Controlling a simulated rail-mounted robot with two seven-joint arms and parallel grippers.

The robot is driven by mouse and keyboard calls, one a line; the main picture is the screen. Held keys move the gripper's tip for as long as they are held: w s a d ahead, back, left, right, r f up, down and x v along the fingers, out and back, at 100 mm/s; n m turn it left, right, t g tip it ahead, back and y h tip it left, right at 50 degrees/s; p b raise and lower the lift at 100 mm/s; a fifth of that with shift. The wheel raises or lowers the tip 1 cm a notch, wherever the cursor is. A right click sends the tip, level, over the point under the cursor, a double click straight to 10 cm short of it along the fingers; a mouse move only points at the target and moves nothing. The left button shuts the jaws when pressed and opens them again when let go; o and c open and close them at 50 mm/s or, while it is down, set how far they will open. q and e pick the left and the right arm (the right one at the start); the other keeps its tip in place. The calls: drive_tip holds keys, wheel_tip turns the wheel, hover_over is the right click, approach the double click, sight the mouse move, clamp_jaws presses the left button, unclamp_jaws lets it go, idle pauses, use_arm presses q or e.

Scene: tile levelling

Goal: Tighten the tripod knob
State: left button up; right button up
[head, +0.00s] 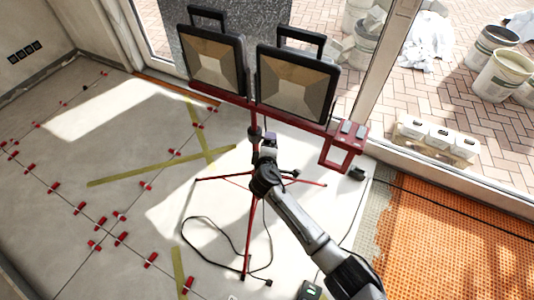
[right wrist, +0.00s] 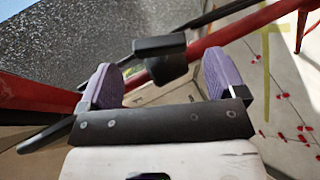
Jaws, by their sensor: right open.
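The tripod work light has a red pole and red legs (head: 247,225), with two square lamps on a red crossbar (head: 290,118). A black collar with its knob (head: 255,133) sits on the pole below the crossbar. In the right wrist view the black knob (right wrist: 165,58) shows in front of the red pole (right wrist: 215,38), between and slightly beyond the purple fingertips. My right gripper (head: 268,148) is at the pole near the collar. In the right wrist view the gripper (right wrist: 162,78) is open, with gaps on both sides of the knob. My left gripper is not in view.
The tiled floor (head: 125,160) carries several red levelling clips and yellow tape strips. A black cable (head: 205,250) loops around the tripod legs. Orange matting (head: 440,240) lies at the right. A glass door and frame stand close behind the lamps, with buckets (head: 500,75) outside.

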drive_tip(key=d+p+v, duration=0.1)
drive_tip(key=p+v, duration=0.1)
drive_tip(key=v, duration=0.4)
drive_tip(key=shift+s+a+p, duration=0.4)
drive_tip(key=shift+s+a, duration=0.05)
drive_tip(key=shift+a, duration=0.05)
drive_tip(key=shift+r, duration=0.1)
drive_tip(key=shift+c, duration=0.3)
